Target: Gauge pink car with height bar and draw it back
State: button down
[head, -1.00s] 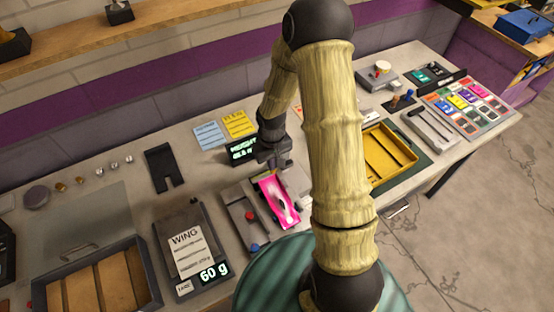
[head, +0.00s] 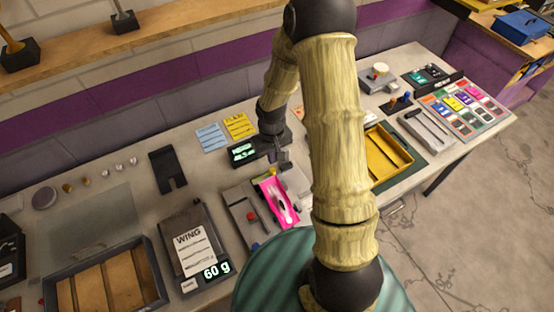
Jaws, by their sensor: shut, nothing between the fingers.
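My gripper (head: 279,158) is shut and empty, just behind the far end of the car. I cannot tell whether it touches the fixture. The height bar is not clearly distinguishable near the gripper. My arm hides part of the bench to the right of the car.
A black forked block (head: 168,170) lies behind the scale. A yellow tray (head: 388,155) is right of my arm. Blue and yellow notes (head: 236,126) are at the wall.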

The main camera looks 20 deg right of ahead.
notch_tip(320, 180, up, 3)
jog(key=shift+p, duration=1)
dwell(0.6)
jog(key=s+r+m+t+b, duration=0.2)
jog(key=s+r+b, duration=0.4)
jog(key=s+r, duration=0.4)
jog(key=shift+s+t, duration=0.3)
jog(key=shift+s, duration=0.85)
jog(key=shift+r, duration=0.1)
